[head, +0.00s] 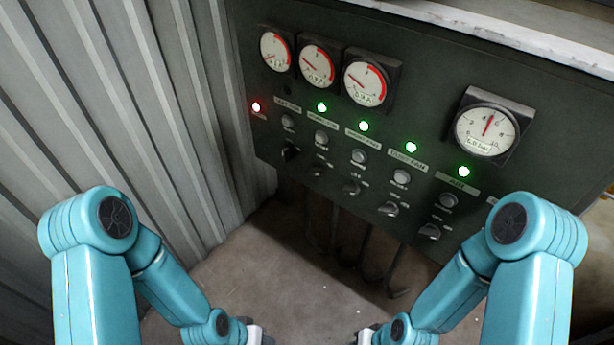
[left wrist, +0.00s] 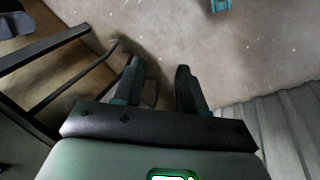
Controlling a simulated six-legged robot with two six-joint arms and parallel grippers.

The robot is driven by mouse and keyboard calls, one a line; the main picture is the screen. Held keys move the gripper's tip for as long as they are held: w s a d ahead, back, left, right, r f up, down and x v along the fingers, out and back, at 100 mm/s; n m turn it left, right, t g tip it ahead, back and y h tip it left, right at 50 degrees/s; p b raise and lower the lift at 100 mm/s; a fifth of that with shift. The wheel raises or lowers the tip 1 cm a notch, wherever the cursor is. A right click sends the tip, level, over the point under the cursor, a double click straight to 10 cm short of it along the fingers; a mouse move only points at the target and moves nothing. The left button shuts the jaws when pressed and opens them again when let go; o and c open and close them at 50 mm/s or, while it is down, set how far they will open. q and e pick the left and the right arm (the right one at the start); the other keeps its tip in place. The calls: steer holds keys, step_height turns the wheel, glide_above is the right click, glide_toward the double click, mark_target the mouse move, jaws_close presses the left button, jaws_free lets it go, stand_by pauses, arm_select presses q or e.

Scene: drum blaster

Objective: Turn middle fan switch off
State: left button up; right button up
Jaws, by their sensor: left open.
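A dark control panel (head: 560,145) carries a row of toggle switches. Each sits under a round button and a small label. The small labels are mostly too blurred to read, so I cannot surely tell which is the middle fan switch; the second switch from the left (head: 318,170) is under a lit green light (head: 322,107). The leftmost switch (head: 290,153) has an unlit light above its column. My left gripper (head: 254,334) is low, below and apart from the panel; in the left wrist view it is open and empty (left wrist: 158,80). My right gripper (head: 366,337) is also low; its jaws are unclear.
Gauges (head: 318,65) sit across the panel's upper part. A red light (head: 256,106) glows at its left edge. A corrugated metal wall (head: 130,90) stands on the left. Dark bars (head: 365,250) hang under the panel. The floor (head: 285,285) below is clear.

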arm_select(q)
steer(key=w+r+m+t+h+b, duration=0.1)
steer(key=w+r+m+t+b, duration=0.2)
steer(key=w+m, duration=0.5)
steer(key=m+t+h+b, duration=0.6)
steer(key=m+t+b, duration=0.45)
steer(key=b, duration=1.15)
glide_toward(315, 174)
steer(key=shift+m, duration=0.25)
steer(key=x, duration=0.9)
steer(key=shift+w+d, duration=0.1)
steer(key=shift+d, duration=0.05)
steer(key=c, duration=0.7)
